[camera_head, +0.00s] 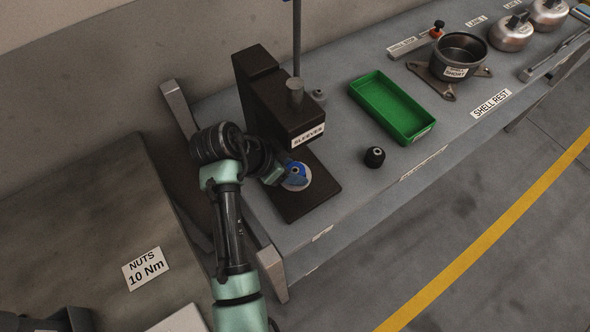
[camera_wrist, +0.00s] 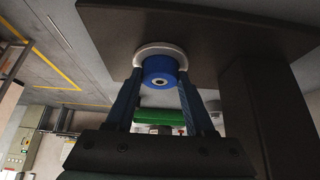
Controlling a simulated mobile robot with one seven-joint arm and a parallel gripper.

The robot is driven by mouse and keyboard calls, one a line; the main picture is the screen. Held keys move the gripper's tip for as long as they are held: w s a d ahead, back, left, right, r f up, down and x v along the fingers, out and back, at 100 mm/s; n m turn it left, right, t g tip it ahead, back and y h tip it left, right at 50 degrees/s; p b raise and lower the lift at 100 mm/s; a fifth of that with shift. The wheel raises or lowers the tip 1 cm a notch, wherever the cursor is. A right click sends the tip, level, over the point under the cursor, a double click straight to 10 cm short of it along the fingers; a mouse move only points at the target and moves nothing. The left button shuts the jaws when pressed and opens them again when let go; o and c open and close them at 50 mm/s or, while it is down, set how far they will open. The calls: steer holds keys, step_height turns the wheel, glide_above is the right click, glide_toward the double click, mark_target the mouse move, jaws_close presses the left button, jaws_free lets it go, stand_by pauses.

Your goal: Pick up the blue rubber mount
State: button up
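The blue rubber mount (camera_head: 297,171) sits on a pale round disc on the dark base of the sleeves press, partly hidden by my gripper in the head view. In the wrist view the mount (camera_wrist: 160,70) shows its dark centre hole, with the pale disc (camera_wrist: 160,49) behind it. My gripper (camera_head: 290,178) reaches the mount from the left, low at the base. In the wrist view the two fingers of my gripper (camera_wrist: 160,80) stand on either side of the mount, very close to it. I cannot tell whether they touch it.
The dark sleeves press (camera_head: 270,95) rises just behind the mount. A black knob-like part (camera_head: 375,157) and a green tray (camera_head: 418,137) are to the right on the grey bench. A metal pot (camera_head: 460,52) stands farther right.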

jaws_close()
